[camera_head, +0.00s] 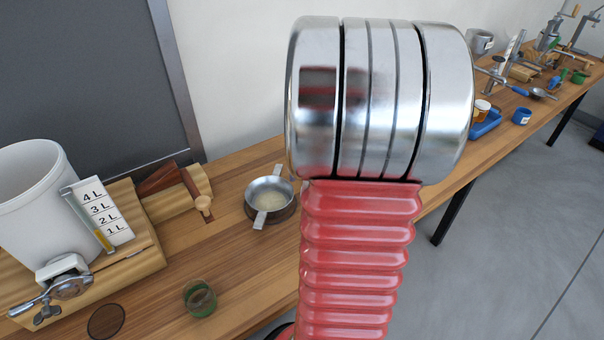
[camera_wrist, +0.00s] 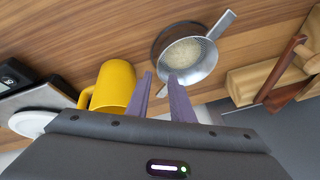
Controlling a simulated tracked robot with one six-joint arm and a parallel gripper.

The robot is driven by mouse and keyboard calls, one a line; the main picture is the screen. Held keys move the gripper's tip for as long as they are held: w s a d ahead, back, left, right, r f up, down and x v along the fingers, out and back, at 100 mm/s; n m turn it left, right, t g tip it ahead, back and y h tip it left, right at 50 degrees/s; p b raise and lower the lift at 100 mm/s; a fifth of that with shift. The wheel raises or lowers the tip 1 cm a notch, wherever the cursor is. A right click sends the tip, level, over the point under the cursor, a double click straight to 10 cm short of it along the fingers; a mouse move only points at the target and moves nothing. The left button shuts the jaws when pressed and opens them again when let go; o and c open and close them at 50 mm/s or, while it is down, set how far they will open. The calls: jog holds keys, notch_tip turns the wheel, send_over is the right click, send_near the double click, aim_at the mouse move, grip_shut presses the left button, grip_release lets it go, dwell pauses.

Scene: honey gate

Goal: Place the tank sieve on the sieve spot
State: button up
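The tank sieve (camera_head: 270,194) is a shiny metal bowl with a pale mesh and two flat tabs. It stands on the wooden bench, overlapping a dark round piece (camera_head: 287,212), and also shows in the wrist view (camera_wrist: 203,72). That dark round piece shows as a brown ring (camera_wrist: 162,36) beside the sieve; I cannot tell whether it is the sieve spot. My gripper (camera_wrist: 160,77) is open, its two purple fingers apart at the sieve's near tab. I cannot tell whether they touch it. In the head view my arm hides the gripper.
A white tank (camera_head: 35,195) with a tap and litre scale stands on a wooden stand at left. A green glass (camera_head: 200,299) and a dark disc (camera_head: 106,321) lie in front. A yellow mug (camera_wrist: 114,86) is left of my fingers. Tools crowd the far bench.

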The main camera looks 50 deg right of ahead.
dwell(0.3)
jog(key=w+a+r+n, duration=0.2)
jog(key=a+r, duration=0.2)
jog(key=a, duration=0.5)
jog(key=w+a+r+n, duration=0.15)
jog(key=a+r, duration=0.25)
jog(key=a, duration=0.6)
jog(key=s+a+r+n, duration=0.2)
jog(key=s+a, duration=0.3)
jog(key=a, duration=0.3)
jog(key=s+a+r+n+y, duration=0.1)
jog(key=s+a+r+n, duration=0.1)
jog(key=s+a, duration=0.3)
jog(key=a+r, duration=0.1)
jog(key=a, duration=0.3)
jog(key=shift+a+n+t, duration=0.15)
jog(key=shift+n+t, duration=0.2)
jog(key=shift+t, duration=0.05)
jog(key=shift+s, duration=0.25)
